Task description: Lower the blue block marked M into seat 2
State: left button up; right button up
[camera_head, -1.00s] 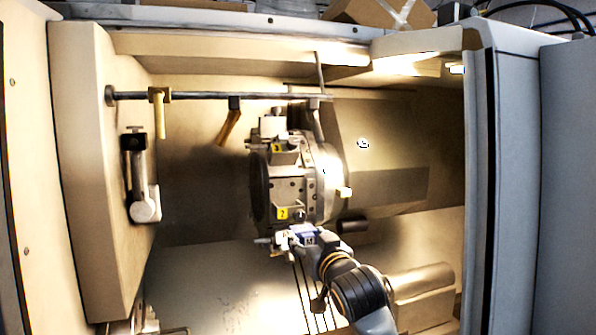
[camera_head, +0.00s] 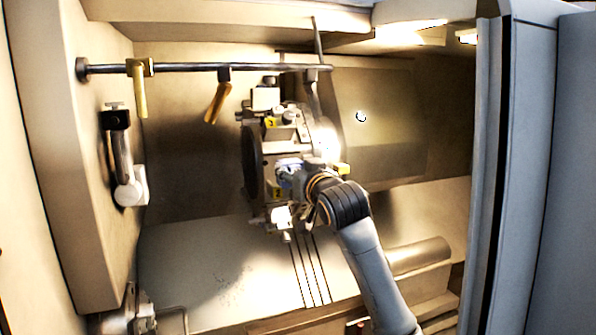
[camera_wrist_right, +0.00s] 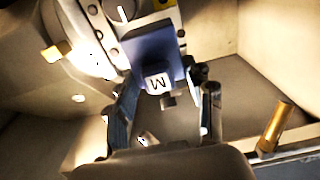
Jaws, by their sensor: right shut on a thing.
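The blue block marked M (camera_wrist_right: 152,50) shows in the right wrist view, its white M label facing the camera. In the head view the block (camera_head: 286,180) is a small bluish patch, mostly hidden by my gripper. My right gripper (camera_wrist_right: 160,102) is shut on the block; in the head view the gripper (camera_head: 299,174) is at the front of the turret. The yellow number 2 plate (camera_head: 274,192) marks seat 2, right beside the block. The seat opening is hidden, so I cannot tell whether the block is inside it. My left gripper is not in view.
The turret (camera_head: 285,150) carries a yellow number 3 plate (camera_head: 270,122) above. A rail (camera_head: 190,67) with hanging handles crosses behind. A jointed metal arm (camera_head: 124,160) is on the left wall. The sloped bed (camera_head: 215,265) below is mostly clear.

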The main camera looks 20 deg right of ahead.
jog(key=shift+w, duration=2.45)
jog(key=shift+a+f, duration=0.1)
jog(key=shift+f, duration=0.65)
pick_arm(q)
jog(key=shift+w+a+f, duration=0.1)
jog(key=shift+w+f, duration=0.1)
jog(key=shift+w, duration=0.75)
pick_arm(e)
jog(key=shift+w+f, duration=0.1)
jog(key=shift+f, duration=0.2)
pick_arm(q)
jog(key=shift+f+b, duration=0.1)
jog(key=shift+b, duration=0.25)
pick_arm(e)
jog(key=shift+f, duration=0.45)
